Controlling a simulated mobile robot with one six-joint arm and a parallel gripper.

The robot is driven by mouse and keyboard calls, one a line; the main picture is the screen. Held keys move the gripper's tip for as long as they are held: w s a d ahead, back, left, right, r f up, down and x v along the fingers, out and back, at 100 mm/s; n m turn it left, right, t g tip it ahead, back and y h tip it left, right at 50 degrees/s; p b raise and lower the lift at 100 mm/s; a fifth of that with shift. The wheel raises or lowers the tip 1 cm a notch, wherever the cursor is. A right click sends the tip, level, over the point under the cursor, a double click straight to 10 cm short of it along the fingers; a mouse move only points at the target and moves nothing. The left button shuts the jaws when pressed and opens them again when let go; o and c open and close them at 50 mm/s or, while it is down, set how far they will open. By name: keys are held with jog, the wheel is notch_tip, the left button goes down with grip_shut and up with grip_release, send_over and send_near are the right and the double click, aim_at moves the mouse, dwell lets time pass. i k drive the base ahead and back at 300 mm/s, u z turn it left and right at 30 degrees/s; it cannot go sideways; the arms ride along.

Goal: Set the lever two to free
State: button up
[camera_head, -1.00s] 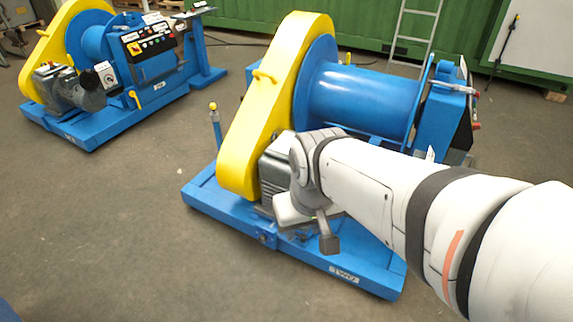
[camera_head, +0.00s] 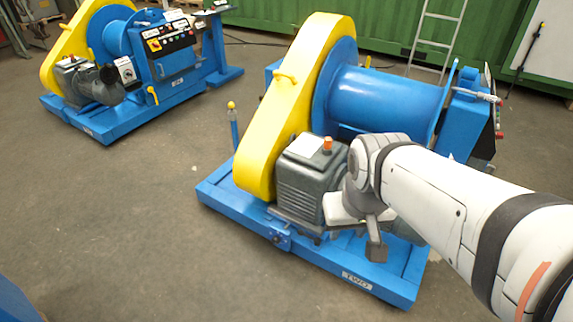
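The blue winch marked TWO (camera_head: 357,281) stands at centre right, with a yellow chain cover (camera_head: 262,150) and a blue drum (camera_head: 390,97). An upright blue lever with a yellow knob (camera_head: 232,107) stands at the left of its base, beside the cover; I cannot tell whether this is lever two or how it is set. My gripper (camera_head: 376,246) hangs in front of the winch base, right of the grey motor (camera_head: 308,180) and well apart from that lever. Its fingers are too small and dark to tell open from shut. My arm hides the winch's lower right side.
A second blue and yellow winch (camera_head: 103,128) with a control panel (camera_head: 170,38) stands at back left. A ladder (camera_head: 437,30) leans by the green wall (camera_head: 300,15). The floor (camera_head: 130,220) left of winch two is clear.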

aim_at(317, 241)
jog(key=u, duration=0.05)
jog(key=i, duration=0.95)
jog(key=z, duration=0.05)
